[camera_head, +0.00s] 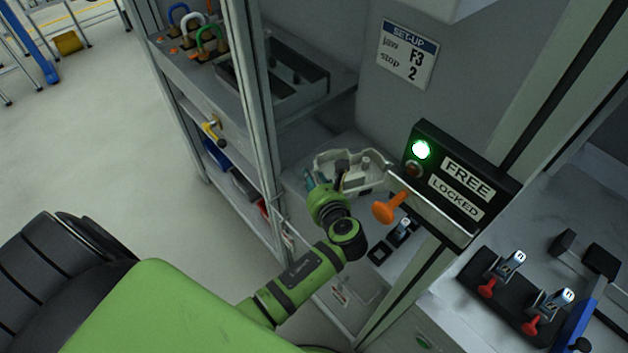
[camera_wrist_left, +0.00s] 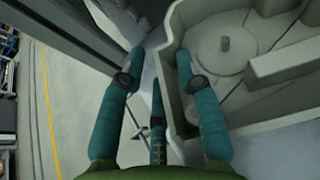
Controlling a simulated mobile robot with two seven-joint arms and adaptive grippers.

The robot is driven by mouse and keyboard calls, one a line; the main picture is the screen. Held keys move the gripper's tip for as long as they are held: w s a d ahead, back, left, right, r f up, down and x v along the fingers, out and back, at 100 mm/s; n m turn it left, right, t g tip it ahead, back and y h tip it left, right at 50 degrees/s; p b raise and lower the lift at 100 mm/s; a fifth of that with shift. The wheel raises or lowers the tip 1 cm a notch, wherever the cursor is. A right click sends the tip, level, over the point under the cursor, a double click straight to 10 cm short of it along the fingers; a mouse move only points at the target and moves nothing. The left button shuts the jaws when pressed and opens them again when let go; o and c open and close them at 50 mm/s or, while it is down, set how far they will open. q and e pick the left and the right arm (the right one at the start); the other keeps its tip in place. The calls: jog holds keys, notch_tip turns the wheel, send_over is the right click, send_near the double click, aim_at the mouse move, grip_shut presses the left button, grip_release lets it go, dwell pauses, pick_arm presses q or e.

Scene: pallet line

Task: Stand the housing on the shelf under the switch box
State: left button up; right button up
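The housing (camera_head: 375,178) is a pale, open-topped casting with a round boss inside. It sits below and left of the black switch box (camera_head: 468,172), whose green lamp beside FREE is lit. My left gripper (camera_head: 325,178) is at the housing's left end. In the left wrist view its teal fingers (camera_wrist_left: 160,62) are spread. The right-hand finger overlaps the housing (camera_wrist_left: 270,35) at its near wall; the left-hand one is outside, with a visible gap. The housing's underside and its contact with the shelf (camera_head: 345,143) are hidden. My right gripper is not in view.
An orange-knobbed lever (camera_head: 390,208) projects below the switch box, close to the housing. A metal upright (camera_head: 255,110) stands left of my gripper. A grey tray (camera_head: 285,78) and several coloured padlocks (camera_head: 207,38) are on the rack behind. Red-handled clamps (camera_head: 488,288) are at right.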

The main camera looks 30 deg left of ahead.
pick_arm(q)
jog(key=shift+r, duration=0.15)
jog(key=v, duration=1.2)
